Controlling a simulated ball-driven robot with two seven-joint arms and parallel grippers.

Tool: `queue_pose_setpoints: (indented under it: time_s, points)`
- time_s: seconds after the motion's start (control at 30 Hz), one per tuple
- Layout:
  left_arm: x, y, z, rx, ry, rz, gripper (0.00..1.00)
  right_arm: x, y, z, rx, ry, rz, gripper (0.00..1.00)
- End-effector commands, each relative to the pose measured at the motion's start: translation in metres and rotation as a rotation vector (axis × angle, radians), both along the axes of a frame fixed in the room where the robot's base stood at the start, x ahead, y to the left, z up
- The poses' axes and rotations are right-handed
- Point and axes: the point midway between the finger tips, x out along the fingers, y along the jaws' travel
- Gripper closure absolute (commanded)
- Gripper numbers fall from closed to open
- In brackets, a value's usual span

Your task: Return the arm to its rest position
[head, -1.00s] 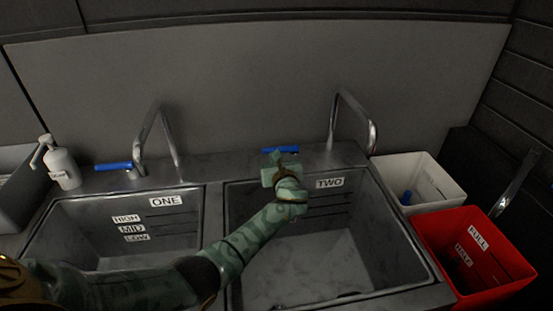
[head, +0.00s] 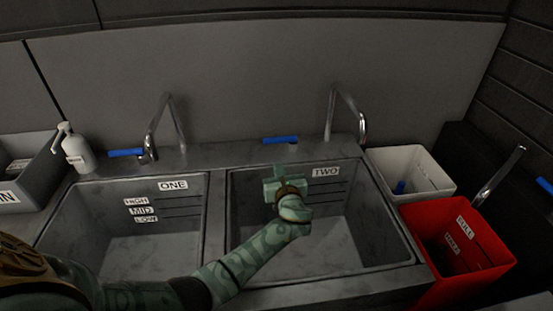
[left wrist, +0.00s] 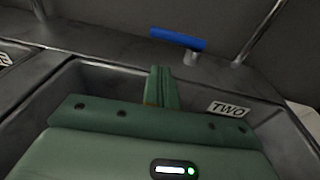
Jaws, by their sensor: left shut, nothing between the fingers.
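My left arm comes in from the lower left in the head view. Its green gripper (head: 278,172) is over the back part of the sink basin labelled TWO (head: 345,225). The gripper is shut and holds nothing. In the left wrist view the shut fingers (left wrist: 162,88) point toward the back rim of the sink, with a blue tap handle (left wrist: 178,38) beyond them and apart from them. My right gripper does not show in either view.
Basin ONE (head: 120,235) is left of basin TWO. Curved metal taps (head: 357,115) rise behind the basins. A soap bottle (head: 77,152) and a grey bin (head: 22,170) stand at left. A white bin (head: 425,190) and a red bin (head: 480,262) stand at right.

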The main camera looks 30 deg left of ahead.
Motion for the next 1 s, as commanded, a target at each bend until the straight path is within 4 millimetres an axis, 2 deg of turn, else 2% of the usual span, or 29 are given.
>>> queue_pose_setpoints:
  time_s: [0.1,0.2,0.47,0.73,1.0]
  points:
    - [-0.015,-0.012,0.004,-0.001,0.000,-0.001,1.00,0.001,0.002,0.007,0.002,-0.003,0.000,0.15]
    - [-0.023,-0.016,0.004,0.000,0.000,0.000,1.00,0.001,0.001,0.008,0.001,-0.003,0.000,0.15]
    - [-0.026,-0.019,0.009,0.000,-0.003,0.000,1.00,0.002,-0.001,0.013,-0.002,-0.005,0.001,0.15]
    - [-0.026,-0.019,0.074,-0.001,-0.026,0.000,1.00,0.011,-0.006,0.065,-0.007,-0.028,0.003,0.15]
    - [-0.026,-0.019,0.108,-0.001,-0.035,0.000,1.00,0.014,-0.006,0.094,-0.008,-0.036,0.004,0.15]
